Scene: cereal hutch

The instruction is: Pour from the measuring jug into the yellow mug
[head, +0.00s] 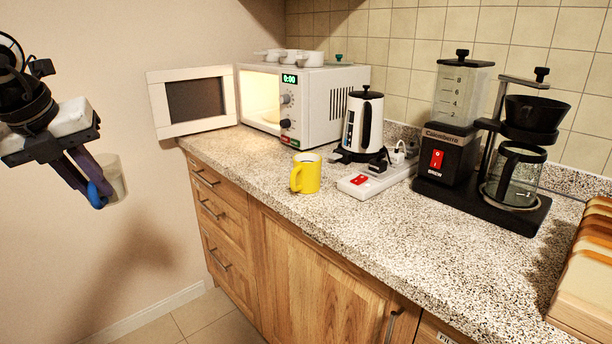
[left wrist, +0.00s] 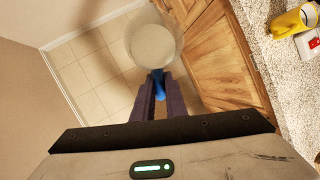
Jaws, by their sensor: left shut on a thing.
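The measuring jug (head: 115,178) is a clear cup with a blue handle, held in the air at the left of the head view. In the left wrist view the jug (left wrist: 152,45) shows from above with pale contents. My left gripper (head: 92,190) is shut on its blue handle, and the jug is roughly upright, off to the left of the counter. The yellow mug (head: 306,174) stands upright on the counter near its front edge; its handle points left. It also shows at the upper right of the left wrist view (left wrist: 291,22). The mug's inside is hard to make out. My right gripper is out of view.
A white power strip (head: 368,184) with a red switch lies right of the mug. Behind it stand a kettle (head: 362,124) and an open microwave (head: 325,105); its door (head: 193,100) swings left. Counter left of the mug is clear.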

